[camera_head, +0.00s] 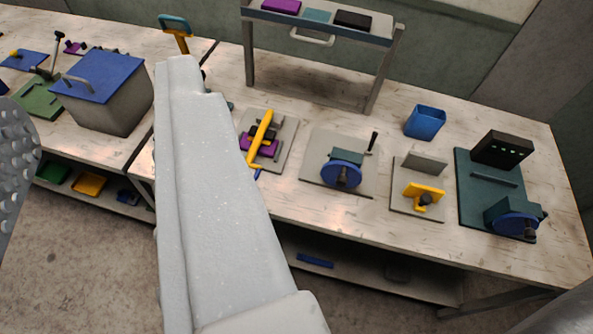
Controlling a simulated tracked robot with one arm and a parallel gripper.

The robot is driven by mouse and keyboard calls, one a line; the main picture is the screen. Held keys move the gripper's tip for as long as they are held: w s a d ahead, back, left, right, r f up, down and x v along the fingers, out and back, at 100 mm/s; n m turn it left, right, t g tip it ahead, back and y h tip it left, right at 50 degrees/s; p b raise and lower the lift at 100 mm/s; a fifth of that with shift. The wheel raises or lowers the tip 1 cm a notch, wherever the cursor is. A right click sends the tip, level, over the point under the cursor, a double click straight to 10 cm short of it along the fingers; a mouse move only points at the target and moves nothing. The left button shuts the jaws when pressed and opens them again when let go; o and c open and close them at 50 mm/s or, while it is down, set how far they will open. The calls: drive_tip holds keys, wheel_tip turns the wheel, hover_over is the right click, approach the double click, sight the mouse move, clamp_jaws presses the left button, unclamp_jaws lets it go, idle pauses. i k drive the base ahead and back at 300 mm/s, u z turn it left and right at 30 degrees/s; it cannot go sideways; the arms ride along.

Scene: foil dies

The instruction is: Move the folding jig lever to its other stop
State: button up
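What looks like the folding jig (286,160), a pale plate with purple and dark blocks, lies on the right bench. A long yellow lever (262,134) stands tilted across it, leaning up and to the right. The large pale arm part in front hides the bench just left of the jig. It does not visibly touch the lever. A grey studded part at the left edge seems to be mine. I cannot make out both fingertips of my gripper or whether it is open. Nothing held is visible.
Right of the jig stand a blue-wheeled fixture (341,174), a yellow clamp fixture (423,193), a blue cup (425,122) and a dark green machine (494,192). A raised shelf (320,30) stands behind. A blue-lidded box (100,75) is at left.

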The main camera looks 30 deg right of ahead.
sight(261, 132)
drive_tip(key=z, duration=0.55)
drive_tip(key=i, duration=1)
drive_tip(key=u, duration=0.05)
